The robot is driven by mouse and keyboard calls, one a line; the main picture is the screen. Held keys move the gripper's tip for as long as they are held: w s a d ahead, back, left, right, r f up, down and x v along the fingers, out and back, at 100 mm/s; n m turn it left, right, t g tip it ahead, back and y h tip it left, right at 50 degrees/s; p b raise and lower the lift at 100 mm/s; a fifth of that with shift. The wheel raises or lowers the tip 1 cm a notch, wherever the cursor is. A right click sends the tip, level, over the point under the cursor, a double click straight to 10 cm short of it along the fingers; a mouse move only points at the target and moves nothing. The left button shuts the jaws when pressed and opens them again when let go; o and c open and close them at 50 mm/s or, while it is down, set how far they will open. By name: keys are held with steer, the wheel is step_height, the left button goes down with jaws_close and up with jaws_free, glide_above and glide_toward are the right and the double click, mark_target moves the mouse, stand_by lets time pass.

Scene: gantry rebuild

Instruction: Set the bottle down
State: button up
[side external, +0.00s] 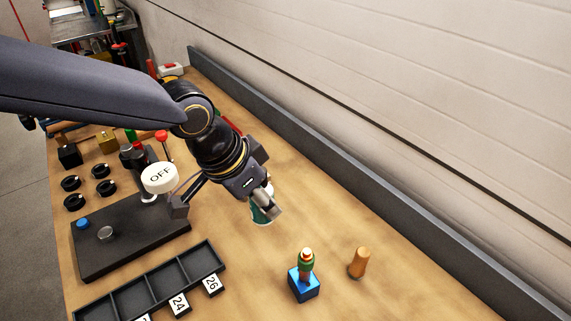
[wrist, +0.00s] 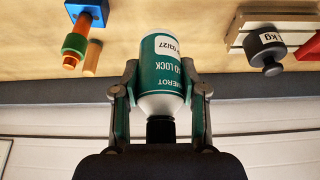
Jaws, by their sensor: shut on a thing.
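The bottle (wrist: 162,75) is green and white with a black cap, and its label reads partly "LOCK". In the wrist view it sits between both fingers of my gripper (wrist: 165,84), which is shut on its body, with the cap toward my wrist. In the side external view my gripper (side external: 264,202) hides most of the bottle (side external: 261,217); a green and white part shows above the wooden bench (side external: 330,222). I cannot tell whether its base touches the bench.
A blue block with a ringed peg (side external: 304,284) and a wooden cylinder (side external: 359,262) stand right of my gripper. A grey ledge (side external: 385,213) runs behind. Bench between is clear.

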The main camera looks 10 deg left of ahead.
steer(key=w+d+f, duration=0.1)
steer(key=w+f, duration=0.1)
steer(key=w+d+f, duration=0.2)
steer(key=f, duration=0.1)
steer(key=w+d+f, duration=0.2)
steer(key=w, duration=0.1)
steer(key=shift+d+f, duration=0.15)
steer(key=shift+f, duration=0.05)
steer(key=shift+w+f, duration=0.15)
steer(key=shift+f, duration=1.5)
steer(key=shift+f, duration=0.1)
steer(key=o, duration=1.1)
steer(key=shift+o, duration=0.2)
